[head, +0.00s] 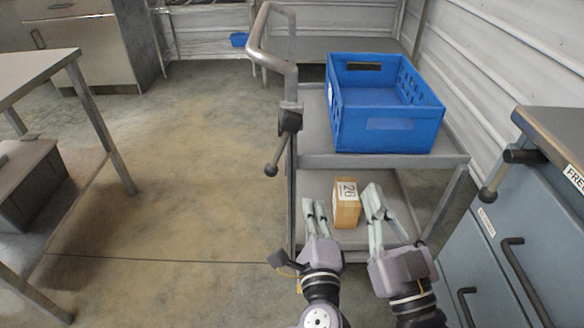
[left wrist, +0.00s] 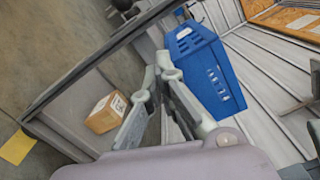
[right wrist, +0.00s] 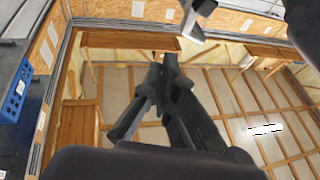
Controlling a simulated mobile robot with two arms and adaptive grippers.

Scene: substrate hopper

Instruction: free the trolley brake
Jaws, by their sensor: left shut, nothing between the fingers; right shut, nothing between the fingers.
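The trolley (head: 310,160) is a grey metal frame with shelves and a bent tubular handle (head: 268,58). A lever (head: 279,150) with a dark pivot block and a ball knob hangs down and slightly left on the trolley's left corner post; I take it for the brake, but no label on it is readable. My left gripper (head: 314,206) is shut and empty beside the lower shelf, below and right of the lever, apart from it. My right gripper (head: 373,192) is shut and empty, right of the small carton. The wrist views do not clearly show the lever.
A blue crate (head: 390,137) stands on the trolley's upper shelf. A carton marked 26 (head: 346,212) sits on the lower shelf between my grippers. At right is a blue-grey cabinet (head: 480,262) with another lever (head: 502,178) and a partly cut-off "FREE" label. Floor left of the trolley is clear.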

